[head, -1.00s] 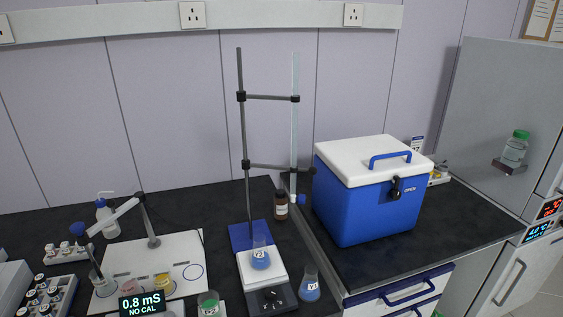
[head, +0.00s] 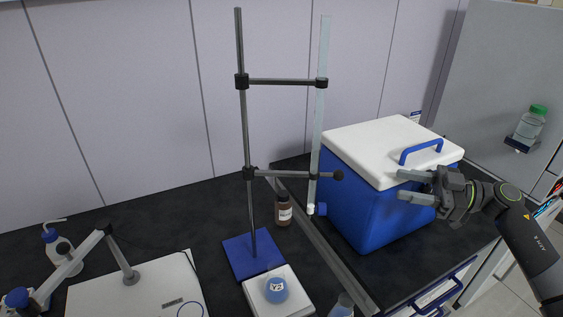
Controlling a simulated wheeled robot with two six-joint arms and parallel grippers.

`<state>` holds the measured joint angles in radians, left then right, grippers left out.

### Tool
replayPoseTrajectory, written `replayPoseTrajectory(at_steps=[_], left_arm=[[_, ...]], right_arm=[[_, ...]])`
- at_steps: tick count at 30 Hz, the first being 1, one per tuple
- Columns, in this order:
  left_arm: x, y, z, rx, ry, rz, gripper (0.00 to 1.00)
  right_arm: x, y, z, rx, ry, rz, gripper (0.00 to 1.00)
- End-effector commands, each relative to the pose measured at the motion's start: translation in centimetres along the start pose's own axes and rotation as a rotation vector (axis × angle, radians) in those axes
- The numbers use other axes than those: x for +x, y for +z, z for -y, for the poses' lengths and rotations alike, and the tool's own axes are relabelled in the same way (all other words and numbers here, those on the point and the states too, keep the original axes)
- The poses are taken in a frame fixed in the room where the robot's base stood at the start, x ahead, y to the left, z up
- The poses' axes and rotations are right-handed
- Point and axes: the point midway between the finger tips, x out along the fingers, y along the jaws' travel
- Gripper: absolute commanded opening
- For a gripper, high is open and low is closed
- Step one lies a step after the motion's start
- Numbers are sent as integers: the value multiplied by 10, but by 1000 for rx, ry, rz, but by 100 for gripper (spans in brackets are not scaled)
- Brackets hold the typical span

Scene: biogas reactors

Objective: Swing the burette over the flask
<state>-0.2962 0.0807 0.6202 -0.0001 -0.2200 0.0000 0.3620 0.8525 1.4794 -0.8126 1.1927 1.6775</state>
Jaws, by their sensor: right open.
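The burette (head: 322,95) is a clear upright tube held by two dark arms on a retort stand (head: 245,130) with a blue base (head: 239,258). The flask (head: 276,289) with blue liquid sits on a white plate in front of the stand, left of the burette's tip. A dark knob (head: 338,175) ends the lower arm. My right gripper (head: 407,187) is open and empty, right of the burette, before the cool box. My left gripper is not in view.
A blue cool box (head: 375,215) with a white lid stands right of the burette. A brown bottle (head: 284,211) stands behind the flask. A jointed probe arm (head: 117,257) stands at left.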

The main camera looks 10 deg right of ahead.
Motion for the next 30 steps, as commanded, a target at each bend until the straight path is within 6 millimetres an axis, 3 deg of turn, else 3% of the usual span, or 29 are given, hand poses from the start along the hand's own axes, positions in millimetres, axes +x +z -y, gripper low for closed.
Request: replayPoseTrajectory(at_steps=[8, 14, 30], left_arm=[[-9, 1, 1, 0, -1, 2, 51], [-24, 7, -2, -4, 5, 12, 51], [-55, -3, 4, -1, 2, 4, 51]], right_arm=[[22, -9, 5, 3, -39, 20, 45], [59, -10, 6, 3, -37, 16, 45], [156, -6, 9, 4, -35, 18, 45]])
